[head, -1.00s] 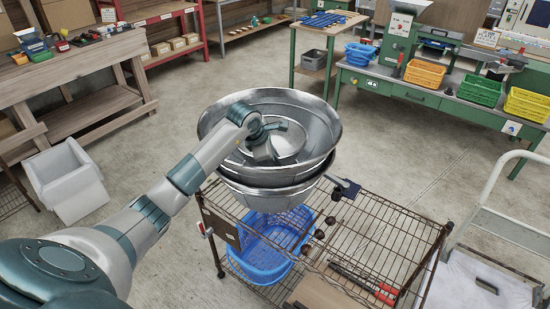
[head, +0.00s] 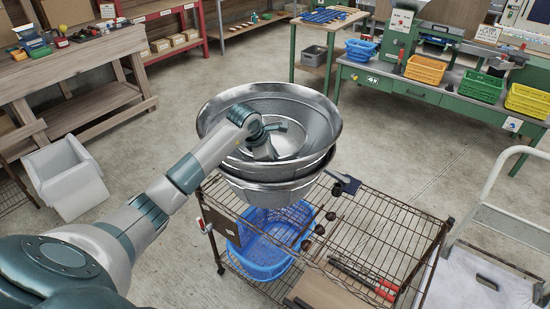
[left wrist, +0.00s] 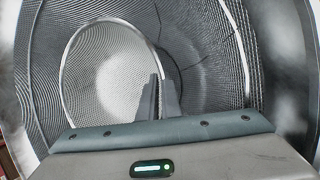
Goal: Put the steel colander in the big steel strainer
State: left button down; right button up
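A stack of wide steel mesh bowls stands at the left end of the wire cart. The top rim, which I take for the big steel strainer (head: 328,103), is wide and shiny, and a second rim shows just below it. The steel colander (head: 290,142) appears as the bright round part inside, and its edge is hard to tell from the strainer. My left gripper (head: 265,152) reaches down inside the bowl. In the left wrist view its fingers (left wrist: 158,100) are close together at a thin mesh edge, with mesh on both sides. My right gripper is not in view.
The wire cart (head: 385,235) has free room on its top to the right of the bowls. A blue basket (head: 262,262) sits on its lower shelf. A white bin (head: 68,180) stands on the floor at left. A trolley handle (head: 500,185) rises at right.

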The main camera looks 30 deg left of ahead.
pick_arm(q)
jog(key=c, duration=2)
grip_release()
jog(key=shift+r+p, duration=0.75)
jog(key=shift+p, duration=0.05)
jog(key=b+v, duration=0.4)
jog(key=v, duration=0.8)
